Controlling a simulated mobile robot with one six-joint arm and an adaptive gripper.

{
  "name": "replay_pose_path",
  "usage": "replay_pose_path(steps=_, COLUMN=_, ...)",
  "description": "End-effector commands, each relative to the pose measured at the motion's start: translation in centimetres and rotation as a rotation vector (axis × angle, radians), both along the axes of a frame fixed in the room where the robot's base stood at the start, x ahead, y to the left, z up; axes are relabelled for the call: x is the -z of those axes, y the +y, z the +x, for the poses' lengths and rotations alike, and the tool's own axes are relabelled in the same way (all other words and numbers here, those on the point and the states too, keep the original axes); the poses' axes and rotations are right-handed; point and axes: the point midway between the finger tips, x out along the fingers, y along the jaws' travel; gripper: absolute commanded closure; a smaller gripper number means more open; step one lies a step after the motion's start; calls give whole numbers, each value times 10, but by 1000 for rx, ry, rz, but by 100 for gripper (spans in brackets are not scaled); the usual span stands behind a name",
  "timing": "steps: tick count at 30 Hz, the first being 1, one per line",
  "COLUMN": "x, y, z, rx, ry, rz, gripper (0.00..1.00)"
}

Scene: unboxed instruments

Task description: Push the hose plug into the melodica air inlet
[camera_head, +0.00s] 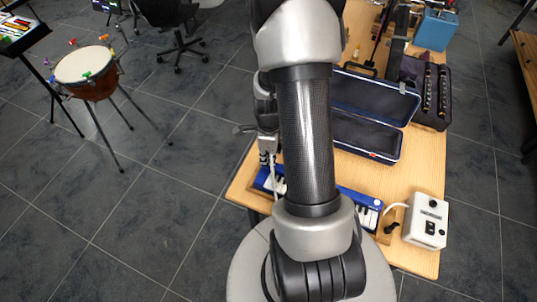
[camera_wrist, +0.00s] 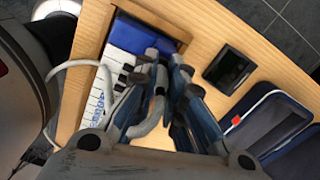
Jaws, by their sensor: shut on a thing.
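The blue melodica (camera_head: 346,194) with white keys lies along the table's front edge. My arm hides its middle in the head view. In the wrist view its keys (camera_wrist: 112,72) and blue end (camera_wrist: 146,36) show within a wooden frame (camera_wrist: 93,30). My gripper (camera_wrist: 165,72) is shut on the hose plug, above the melodica's blue end. The pale hose (camera_wrist: 154,108) bends between and below the fingers. The plug's tip and the air inlet are hidden by the fingers, so I cannot tell whether they touch.
A white box (camera_head: 426,221) with a hose stands at the table's right front. An open blue-lined case (camera_head: 350,137) lies behind the melodica, and a dark flat object (camera_wrist: 229,68) lies near the frame. Some bare wood (camera_head: 408,170) shows right of the case.

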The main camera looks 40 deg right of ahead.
Motion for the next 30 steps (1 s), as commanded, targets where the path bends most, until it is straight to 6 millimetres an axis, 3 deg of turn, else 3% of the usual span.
replay_pose_path(steps=14, x=5, y=0, z=0, rx=0, ry=0, rz=0, gripper=100)
replay_pose_path(steps=15, x=5, y=0, z=0, rx=0, ry=0, rz=0, gripper=89)
replay_pose_path(steps=24, x=5, y=0, z=0, rx=0, ry=0, rz=0, gripper=69)
replay_pose_path(steps=30, x=5, y=0, z=0, rx=0, ry=0, rz=0, gripper=66)
